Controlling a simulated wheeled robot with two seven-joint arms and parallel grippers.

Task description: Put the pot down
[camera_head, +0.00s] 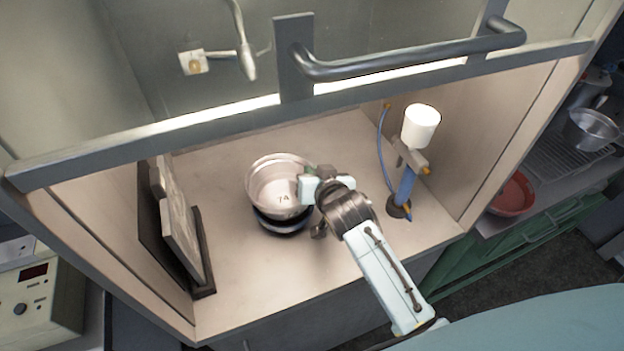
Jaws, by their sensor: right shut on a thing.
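The pot (283,184) is a shiny metal pan marked "7A" inside the fume hood, left of the picture's middle. It sits over a dark round base (282,222), which it partly hides. I cannot tell whether the pot rests on that base or hangs just above it. My right gripper (312,189) is at the pot's right side and shut on its edge. The fingertips are small and partly hidden by the gripper's own body. My left gripper is out of view.
A blue stand with a white cylinder (421,125) stands right of my arm. Framed panels (180,228) lean at the left wall. The raised sash with its dark handle (410,62) crosses above. The hood floor (335,262) is clear in front of the pot.

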